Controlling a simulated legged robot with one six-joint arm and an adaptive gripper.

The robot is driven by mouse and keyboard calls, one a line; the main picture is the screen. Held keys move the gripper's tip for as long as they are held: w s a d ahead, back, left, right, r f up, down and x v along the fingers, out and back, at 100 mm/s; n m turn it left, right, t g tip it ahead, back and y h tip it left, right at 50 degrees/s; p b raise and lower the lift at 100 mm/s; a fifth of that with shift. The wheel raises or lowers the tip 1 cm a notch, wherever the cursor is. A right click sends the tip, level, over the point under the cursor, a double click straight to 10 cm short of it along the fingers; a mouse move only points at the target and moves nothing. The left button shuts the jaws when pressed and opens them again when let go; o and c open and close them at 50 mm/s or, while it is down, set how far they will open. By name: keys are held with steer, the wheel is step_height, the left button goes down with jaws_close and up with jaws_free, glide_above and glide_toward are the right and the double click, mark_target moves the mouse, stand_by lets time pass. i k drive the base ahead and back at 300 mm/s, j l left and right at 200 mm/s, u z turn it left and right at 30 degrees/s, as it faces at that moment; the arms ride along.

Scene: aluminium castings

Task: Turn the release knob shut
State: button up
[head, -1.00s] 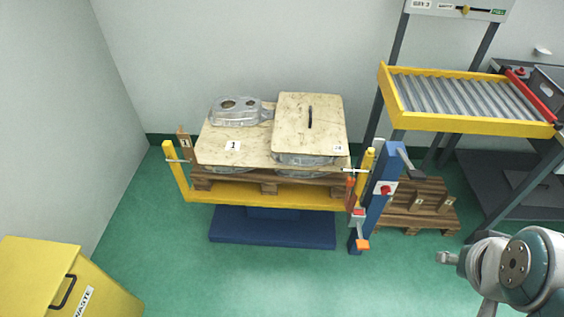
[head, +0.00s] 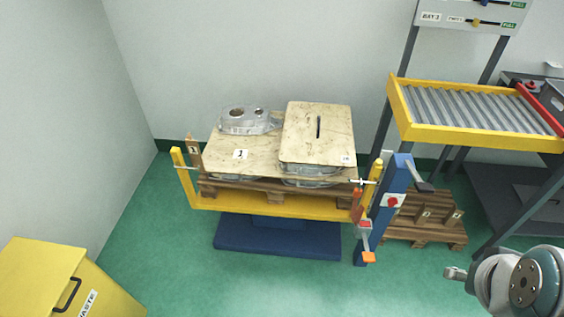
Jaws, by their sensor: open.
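A red knob (head: 392,201) sits on a white plate on the blue post (head: 385,225) at the right end of a lift table. Another small dark and red knob (head: 531,86) shows at the far end of the roller conveyor. No label tells which is the release knob, and I cannot tell the turn position of either. My arm shows at the lower right, apart from both knobs. My gripper cannot be made out in the head view.
The lift table's yellow frame (head: 270,204) bears a pallet, boards and silver castings (head: 247,121). A roller conveyor (head: 465,105) stands at the right, below a bay sign (head: 465,17). A yellow waste bin (head: 45,270) is at lower left. Green floor in front is clear.

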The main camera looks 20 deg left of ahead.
mark_target(392, 202)
steer(key=k+j+u, duration=0.3)
steer(key=k, duration=0.2)
steer(key=k+j+u, duration=0.3)
steer(key=k, duration=0.2)
steer(key=l+u, duration=0.25)
steer(key=l, duration=0.65)
steer(key=l+u, duration=0.25)
steer(key=l, duration=0.6)
steer(key=k, duration=0.05)
